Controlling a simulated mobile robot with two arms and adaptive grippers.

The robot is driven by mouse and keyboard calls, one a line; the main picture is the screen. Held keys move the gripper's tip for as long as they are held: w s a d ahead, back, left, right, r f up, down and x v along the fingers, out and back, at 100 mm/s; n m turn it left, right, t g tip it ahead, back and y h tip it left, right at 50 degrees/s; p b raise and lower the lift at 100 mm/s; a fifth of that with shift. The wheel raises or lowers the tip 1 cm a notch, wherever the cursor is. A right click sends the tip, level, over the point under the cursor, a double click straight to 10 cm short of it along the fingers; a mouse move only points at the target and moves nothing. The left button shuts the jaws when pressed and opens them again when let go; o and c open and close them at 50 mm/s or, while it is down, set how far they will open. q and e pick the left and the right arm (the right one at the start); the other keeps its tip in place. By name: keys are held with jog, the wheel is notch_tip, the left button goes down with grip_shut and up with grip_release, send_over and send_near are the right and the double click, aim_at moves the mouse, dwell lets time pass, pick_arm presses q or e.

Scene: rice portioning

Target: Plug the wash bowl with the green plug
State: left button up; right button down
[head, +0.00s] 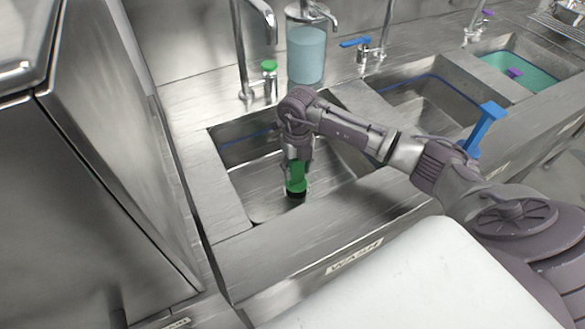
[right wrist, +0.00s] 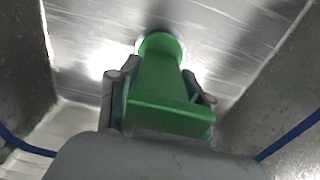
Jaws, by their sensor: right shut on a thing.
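The green plug (head: 296,178) is in my right gripper (head: 297,165), inside the wash bowl (head: 248,205) at the left of the counter. The gripper points down and is shut on the plug's upper part. In the right wrist view the green plug (right wrist: 165,85) stands between the fingers of the right gripper (right wrist: 160,88), with its round lower end over the bowl floor. A dark round spot shows under the plug in the head view. The plug hides most of the drain, so I cannot tell whether it is seated. My left gripper is not in view.
A tap with a green knob (head: 268,66) and a dispenser of blue liquid (head: 306,52) stand behind the bowl. A middle bowl (head: 425,104) with a blue plug (head: 486,125) near it and a teal-filled bowl (head: 528,72) lie to the right. A steel cabinet (head: 95,150) stands left.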

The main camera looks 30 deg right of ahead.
jog(key=shift+f, duration=0.35)
dwell(0.3)
jog(key=shift+f+b, duration=0.5)
dwell(1.1)
jog(key=shift+c, duration=2)
grip_release()
notch_tip(320, 180, up, 12)
jog(key=p, duration=0.8)
jog(key=shift+f, duration=0.25)
notch_tip(320, 180, up, 9)
jog(key=p, duration=0.5)
jog(key=shift+f+p, duration=0.2)
jog(key=shift+p, duration=0.2)
